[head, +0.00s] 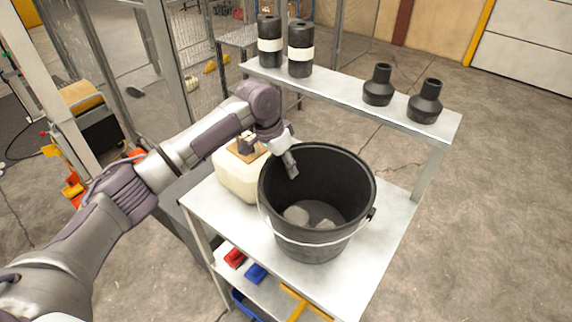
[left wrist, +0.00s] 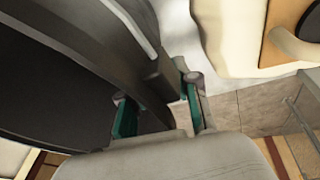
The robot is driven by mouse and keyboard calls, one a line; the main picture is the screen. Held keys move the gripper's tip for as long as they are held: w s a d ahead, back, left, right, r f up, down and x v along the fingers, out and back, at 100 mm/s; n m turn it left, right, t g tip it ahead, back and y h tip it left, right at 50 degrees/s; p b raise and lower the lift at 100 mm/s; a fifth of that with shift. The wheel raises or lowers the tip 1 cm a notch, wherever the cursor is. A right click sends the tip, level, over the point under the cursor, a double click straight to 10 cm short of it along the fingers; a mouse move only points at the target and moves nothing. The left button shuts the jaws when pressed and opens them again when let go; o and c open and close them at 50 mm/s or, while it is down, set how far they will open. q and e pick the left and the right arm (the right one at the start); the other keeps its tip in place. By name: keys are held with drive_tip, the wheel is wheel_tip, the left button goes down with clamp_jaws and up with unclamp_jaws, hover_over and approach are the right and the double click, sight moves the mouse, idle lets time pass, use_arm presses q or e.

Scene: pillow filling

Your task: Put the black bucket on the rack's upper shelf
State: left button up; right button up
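The black bucket (head: 325,238) stands upright on the wide middle shelf (head: 385,245) of the metal rack, with a few pale grey lumps inside. Its thin wire handle hangs down against the front side. The narrow upper shelf (head: 340,88) is behind and above it. My left gripper (head: 290,165) is at the bucket's back-left rim, with one finger inside the bucket. In the left wrist view the bucket's rim (left wrist: 152,85) lies between the two teal-padded fingers (left wrist: 160,112), and a gap shows beside the right finger. My right gripper is not in view.
Two black canisters with white bands (head: 270,42) stand at the upper shelf's left, two black bottles (head: 424,102) at its right; between them is bare room. A cream jug (head: 238,182) is close left of the bucket. Red and blue items (head: 256,274) lie on the lower shelf.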

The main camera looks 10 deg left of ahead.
use_arm(q)
drive_tip(key=b+v, duration=0.3)
drive_tip(key=v, duration=0.9)
drive_tip(key=shift+r, duration=0.1)
